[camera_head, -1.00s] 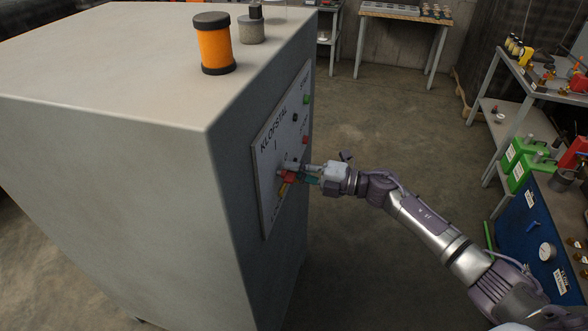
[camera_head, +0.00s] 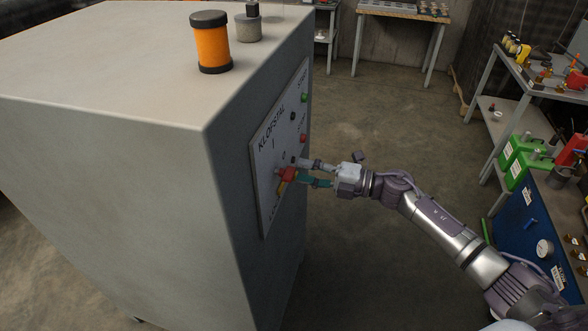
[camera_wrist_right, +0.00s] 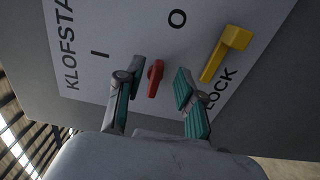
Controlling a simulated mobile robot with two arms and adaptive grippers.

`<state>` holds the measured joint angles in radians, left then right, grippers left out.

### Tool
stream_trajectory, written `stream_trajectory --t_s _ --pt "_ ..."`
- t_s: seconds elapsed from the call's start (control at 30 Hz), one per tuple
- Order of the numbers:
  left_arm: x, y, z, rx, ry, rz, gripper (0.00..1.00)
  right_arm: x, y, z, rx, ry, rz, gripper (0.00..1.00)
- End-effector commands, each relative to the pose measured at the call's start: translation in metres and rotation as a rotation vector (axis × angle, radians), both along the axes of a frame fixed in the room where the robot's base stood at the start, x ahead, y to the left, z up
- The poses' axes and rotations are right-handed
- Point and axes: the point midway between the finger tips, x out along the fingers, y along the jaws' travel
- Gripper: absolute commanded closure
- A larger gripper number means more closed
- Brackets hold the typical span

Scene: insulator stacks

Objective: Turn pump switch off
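The red switch handle (camera_head: 288,173) is on the front panel of the grey cabinet. In the right wrist view the red handle (camera_wrist_right: 155,78) is between the "I" and "O" marks, its upper end pointing roughly toward the "O". A yellow lock lever (camera_wrist_right: 226,52) is to its right; in the head view the yellow lever (camera_head: 281,188) is just below the handle. My right gripper (camera_head: 305,172) is in front of the panel. In the right wrist view its fingers (camera_wrist_right: 155,88) are spread, one on each side of the red handle, with gaps visible. My left gripper is not in view.
The cabinet (camera_head: 120,150) fills the left, with an orange cylinder (camera_head: 212,45) on top. Green (camera_head: 304,98) and red (camera_head: 303,138) buttons are higher on the panel. A shelf with green canisters (camera_head: 520,160) stands at the right. Clear floor lies between.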

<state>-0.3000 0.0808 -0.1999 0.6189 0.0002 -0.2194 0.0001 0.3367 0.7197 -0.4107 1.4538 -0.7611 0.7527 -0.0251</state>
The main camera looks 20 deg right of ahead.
Motion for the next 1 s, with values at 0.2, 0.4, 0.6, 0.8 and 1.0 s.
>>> stream_trajectory --t_s 0.2,0.4,0.6,0.8,1.0 --pt "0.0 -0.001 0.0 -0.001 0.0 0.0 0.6 -0.028 -0.04 -0.002 -0.004 0.004 -0.001 0.62" --pt "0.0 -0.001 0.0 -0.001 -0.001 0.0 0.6 -0.043 -0.063 -0.001 -0.002 0.003 0.0 0.62" --pt "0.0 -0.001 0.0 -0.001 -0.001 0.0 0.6 -0.047 -0.069 0.0 -0.001 -0.001 0.001 0.62" --pt "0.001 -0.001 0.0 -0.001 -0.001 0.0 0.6 -0.047 -0.069 0.0 -0.001 -0.001 0.001 0.62" --pt "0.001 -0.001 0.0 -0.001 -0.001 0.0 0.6 -0.047 -0.069 0.0 -0.001 0.001 0.0 0.62"
